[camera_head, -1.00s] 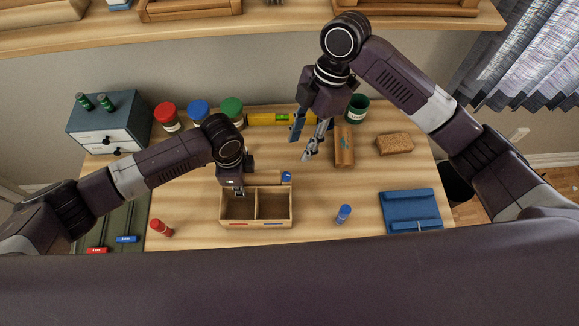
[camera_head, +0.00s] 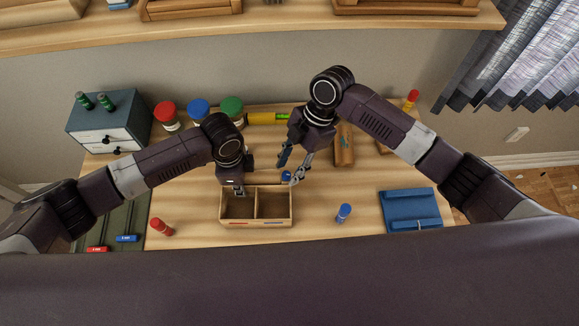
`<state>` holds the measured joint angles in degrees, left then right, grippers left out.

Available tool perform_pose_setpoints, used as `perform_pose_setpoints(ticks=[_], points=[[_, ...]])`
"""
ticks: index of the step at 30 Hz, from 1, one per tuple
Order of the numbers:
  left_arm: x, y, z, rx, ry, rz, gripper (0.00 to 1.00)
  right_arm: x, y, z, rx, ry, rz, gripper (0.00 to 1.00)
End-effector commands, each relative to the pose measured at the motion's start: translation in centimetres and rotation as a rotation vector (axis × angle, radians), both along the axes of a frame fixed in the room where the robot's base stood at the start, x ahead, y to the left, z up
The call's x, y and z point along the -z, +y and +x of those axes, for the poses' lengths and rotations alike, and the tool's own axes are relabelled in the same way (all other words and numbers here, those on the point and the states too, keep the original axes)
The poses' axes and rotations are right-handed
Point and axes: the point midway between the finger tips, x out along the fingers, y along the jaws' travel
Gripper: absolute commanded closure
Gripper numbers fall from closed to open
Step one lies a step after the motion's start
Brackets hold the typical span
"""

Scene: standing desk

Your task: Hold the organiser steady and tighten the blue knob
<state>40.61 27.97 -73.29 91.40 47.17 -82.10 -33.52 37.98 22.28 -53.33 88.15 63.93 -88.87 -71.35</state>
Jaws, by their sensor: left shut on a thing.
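The wooden organiser (camera_head: 256,223) is an open box with two compartments, near the middle of the desk. A small blue knob (camera_head: 286,176) stands at its back right corner. My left gripper (camera_head: 239,190) is shut on the organiser's back wall, left of the divider. My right gripper (camera_head: 288,172) is open, its fingers pointing down at the blue knob. The fingertips are very near the knob; I cannot tell whether they touch it.
A blue-capped item (camera_head: 344,213) and a red one (camera_head: 161,227) are on the desk either side of the organiser. Red, blue and green lidded jars (camera_head: 198,110) and a drawer box (camera_head: 107,122) stand behind at left.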

Motion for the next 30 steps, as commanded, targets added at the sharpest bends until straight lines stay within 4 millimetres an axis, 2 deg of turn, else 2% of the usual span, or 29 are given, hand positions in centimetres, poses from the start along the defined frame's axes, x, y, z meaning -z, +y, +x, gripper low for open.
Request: perform_pose_setpoints(ticks=[10, 20, 30], points=[[-0.05, 0.0, 0.04, 0.0, -0.001, 0.0, 1.0, 0.46, 0.14, -0.1, 0.0, 0.0, -0.001, 0.65], [-0.05, 0.0, 0.04, 0.0, -0.001, 0.0, 1.0, 0.42, 0.13, -0.08, 0.0, 0.0, -0.001, 1.0], [-0.04, 0.0, 0.03, 0.0, -0.001, 0.0, 1.0, 0.46, 0.1, -0.12, 0.035, -0.001, -0.001, 1.0]])
